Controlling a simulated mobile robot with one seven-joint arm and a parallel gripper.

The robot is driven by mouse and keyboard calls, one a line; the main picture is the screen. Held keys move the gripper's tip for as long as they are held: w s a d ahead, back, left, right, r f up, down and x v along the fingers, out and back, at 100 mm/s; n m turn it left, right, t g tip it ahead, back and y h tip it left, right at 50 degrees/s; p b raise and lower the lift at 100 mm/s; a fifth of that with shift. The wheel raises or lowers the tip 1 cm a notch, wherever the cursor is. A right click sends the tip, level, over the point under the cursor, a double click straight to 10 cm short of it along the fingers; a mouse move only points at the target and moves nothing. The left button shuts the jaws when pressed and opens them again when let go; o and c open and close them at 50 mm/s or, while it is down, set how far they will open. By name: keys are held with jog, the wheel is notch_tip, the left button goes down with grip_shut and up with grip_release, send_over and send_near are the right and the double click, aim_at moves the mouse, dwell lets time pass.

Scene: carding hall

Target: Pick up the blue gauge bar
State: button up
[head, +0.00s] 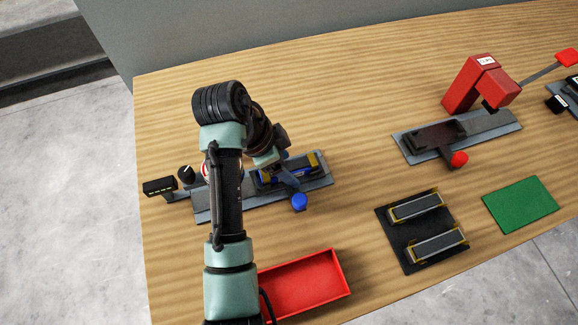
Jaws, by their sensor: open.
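A blue piece (304,171), apparently the blue gauge bar, shows in the dark nest of a grey fixture (318,184) left of the table's middle. Yellow parts show at its ends. My gripper (285,176) is right over this nest and hides part of the blue piece. The gripper is open. Its fingertips are small and partly hidden, so I cannot tell whether they touch the blue piece or stand around it.
A blue knob (300,202) sticks out at the fixture's front. A red tray (335,285) stands at the near edge. A black tray (392,232) with two grey bars, a green mat (521,205) and a red press (470,85) are to the right.

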aim_at(286, 167)
grip_shut()
dwell(0.3)
jog(key=shift+r, duration=0.1)
notch_tip(286, 167, up, 9)
jog(key=p, duration=0.2)
jog(key=shift+p, duration=0.4)
jog(key=shift+r+p, duration=1.45)
